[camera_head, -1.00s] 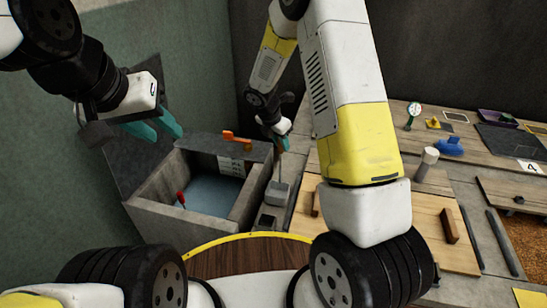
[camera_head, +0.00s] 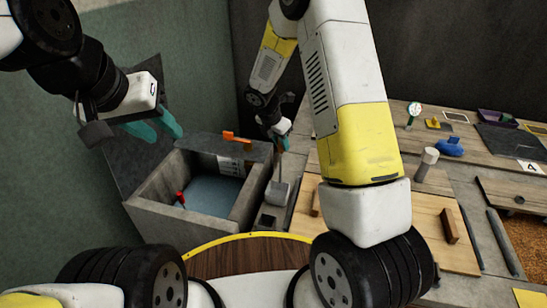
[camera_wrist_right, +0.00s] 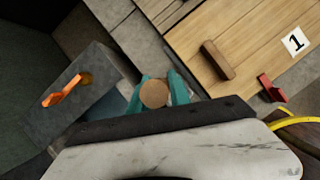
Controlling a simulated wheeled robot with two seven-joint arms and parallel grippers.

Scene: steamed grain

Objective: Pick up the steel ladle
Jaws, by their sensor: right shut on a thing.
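The steel ladle (camera_head: 277,192) shows in the head view as a grey cup on a thin upright handle, just right of the grey basin. My right gripper (camera_head: 282,130) is shut around the top of its handle. In the right wrist view, the round brown handle end (camera_wrist_right: 154,93) sits between the teal fingers of my right gripper (camera_wrist_right: 156,90). The cup is hidden there. Whether the cup touches the stand under it is not clear. My left gripper (camera_head: 155,127) is open and empty, above the basin's left side.
The grey basin (camera_head: 160,213) holds bluish water and a red-topped stick (camera_head: 181,199). Its raised lid (camera_head: 245,147) carries an orange handle (camera_head: 238,138). Wooden boards with a block handle (camera_head: 449,226) and a pale cylinder (camera_head: 427,163) lie to the right.

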